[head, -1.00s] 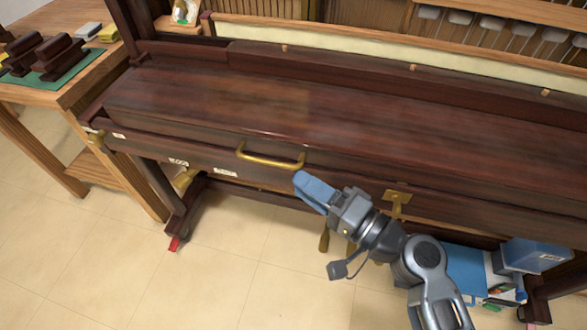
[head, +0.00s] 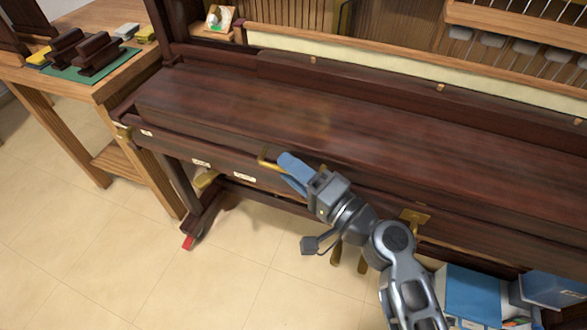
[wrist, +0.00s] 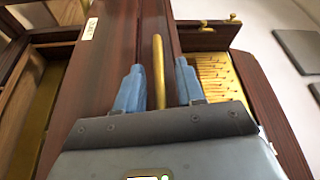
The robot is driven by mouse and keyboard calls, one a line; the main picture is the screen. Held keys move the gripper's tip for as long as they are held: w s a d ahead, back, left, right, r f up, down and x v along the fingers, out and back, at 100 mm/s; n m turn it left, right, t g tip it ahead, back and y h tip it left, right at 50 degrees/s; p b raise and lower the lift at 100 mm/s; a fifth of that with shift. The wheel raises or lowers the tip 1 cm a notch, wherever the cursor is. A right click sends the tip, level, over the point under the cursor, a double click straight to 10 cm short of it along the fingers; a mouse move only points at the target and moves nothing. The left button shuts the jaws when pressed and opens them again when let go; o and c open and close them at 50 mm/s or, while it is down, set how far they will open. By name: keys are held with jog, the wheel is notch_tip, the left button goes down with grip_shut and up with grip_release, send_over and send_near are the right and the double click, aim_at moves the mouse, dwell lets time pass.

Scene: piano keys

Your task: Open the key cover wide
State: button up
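The key cover (head: 300,115) is a long dark reddish-brown wooden lid, lying closed across the piano front in the head view. A brass bar handle (head: 266,160) is fixed to its front edge, and my gripper hides most of it. My gripper (head: 288,168), with blue fingers, is at the handle. In the wrist view, the two blue fingers stand apart, with the brass handle (wrist: 158,70) between them. Gaps show on both sides of the bar, so the gripper (wrist: 159,85) is open around the handle and not clamped on it.
A wooden side table (head: 112,85) with dark wooden blocks stands at the left. A brass fitting (head: 413,218) is on the piano front to the right of my arm. A blue box (head: 550,290) sits low at the right. The tiled floor (head: 120,250) at the front left is clear.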

jog(key=shift+c, duration=0.2)
grip_shut()
dwell(0.4)
